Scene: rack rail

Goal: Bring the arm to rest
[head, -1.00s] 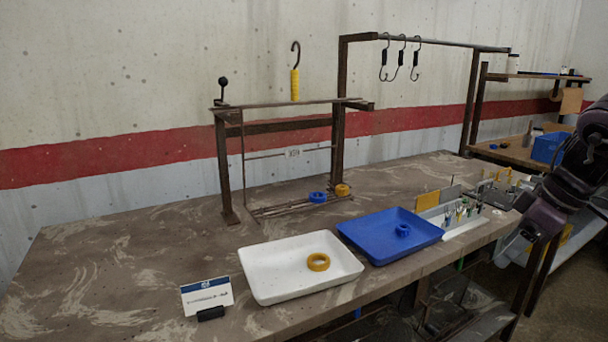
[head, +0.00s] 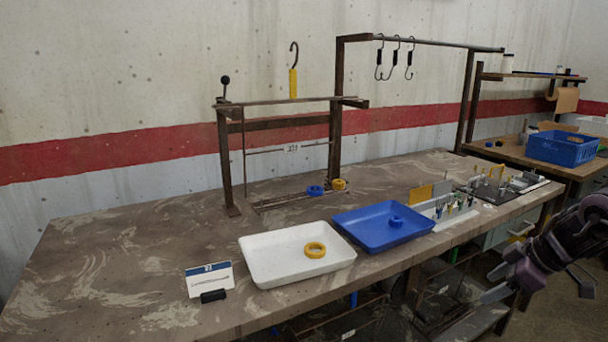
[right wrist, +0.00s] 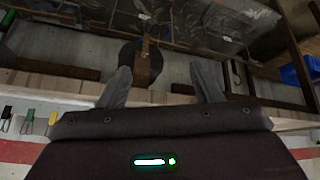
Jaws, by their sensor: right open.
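My right gripper (head: 488,284) is at the right of the head view, beyond the table's front edge and lower than the tabletop. In the right wrist view its two grey fingers (right wrist: 165,88) stand apart with nothing between them. My left gripper is out of view. The worktable (head: 110,285) carries a metal rack (head: 226,165), a white tray (head: 262,274) with a yellow ring (head: 315,250), and a blue tray (head: 352,236) with a blue ring (head: 394,221). Another blue ring (head: 315,191) and yellow ring (head: 339,184) lie at the rack's base.
A label card (head: 209,280) stands at the front left. Several black hooks (head: 395,65) hang from a rail. Tools in a grey holder (head: 455,215) stand near the table's right end. A blue crate (head: 562,149) sits on the back right bench. The table's left part is clear.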

